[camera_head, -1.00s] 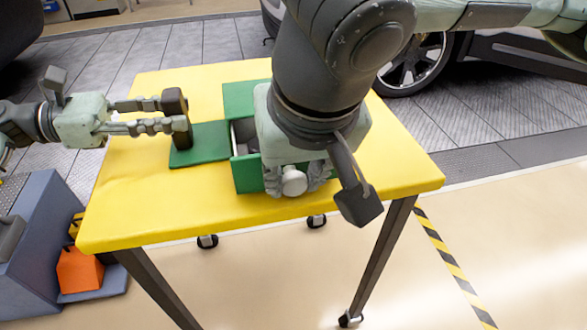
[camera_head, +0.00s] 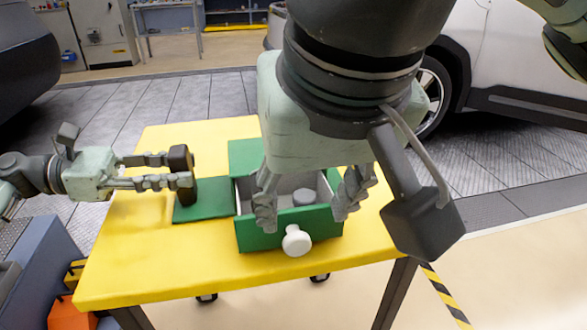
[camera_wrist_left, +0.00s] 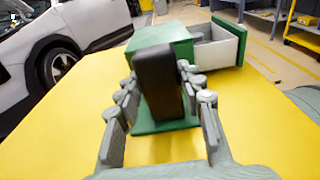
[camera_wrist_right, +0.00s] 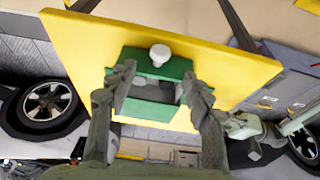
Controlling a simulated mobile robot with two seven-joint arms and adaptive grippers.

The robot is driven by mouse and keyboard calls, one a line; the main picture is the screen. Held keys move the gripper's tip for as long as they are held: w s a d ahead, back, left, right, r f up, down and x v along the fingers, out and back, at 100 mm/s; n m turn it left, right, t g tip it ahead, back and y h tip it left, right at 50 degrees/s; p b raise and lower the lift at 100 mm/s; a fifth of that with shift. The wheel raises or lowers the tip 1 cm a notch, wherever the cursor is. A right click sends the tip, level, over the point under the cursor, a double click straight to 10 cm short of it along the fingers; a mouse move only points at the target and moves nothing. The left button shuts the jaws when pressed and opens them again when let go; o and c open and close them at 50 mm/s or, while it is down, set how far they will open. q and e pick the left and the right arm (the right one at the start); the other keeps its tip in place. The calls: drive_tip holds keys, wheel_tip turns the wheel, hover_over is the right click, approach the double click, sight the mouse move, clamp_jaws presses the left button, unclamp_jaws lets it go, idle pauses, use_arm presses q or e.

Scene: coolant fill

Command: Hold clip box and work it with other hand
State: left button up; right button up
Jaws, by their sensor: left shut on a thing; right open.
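The clip box is a green box (camera_head: 243,156) on a yellow table, with a flat green plate (camera_head: 212,205) and a dark upright handle (camera_head: 180,162). My left gripper (camera_head: 180,174) is shut on this handle; the left wrist view shows the handle (camera_wrist_left: 158,75) between its fingers. A drawer with a green front (camera_head: 265,230) and a white round knob (camera_head: 296,241) stands open. A grey round item (camera_head: 303,196) lies in the drawer. My right gripper (camera_head: 307,203) is open, its fingers spread over the drawer, apart from the knob (camera_wrist_right: 160,55). My right wrist hides part of the box.
The yellow table (camera_head: 150,260) is clear in front and at the left. A blue-grey unit (camera_head: 45,265) with an orange item (camera_head: 72,314) stands at the lower left. A white car (camera_head: 500,70) is behind the table at the right.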

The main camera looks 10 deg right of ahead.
drive_tip(key=shift+v, duration=1.5)
drive_tip(key=shift+f, duration=0.1)
use_arm(q)
drive_tip(key=o, duration=1.1)
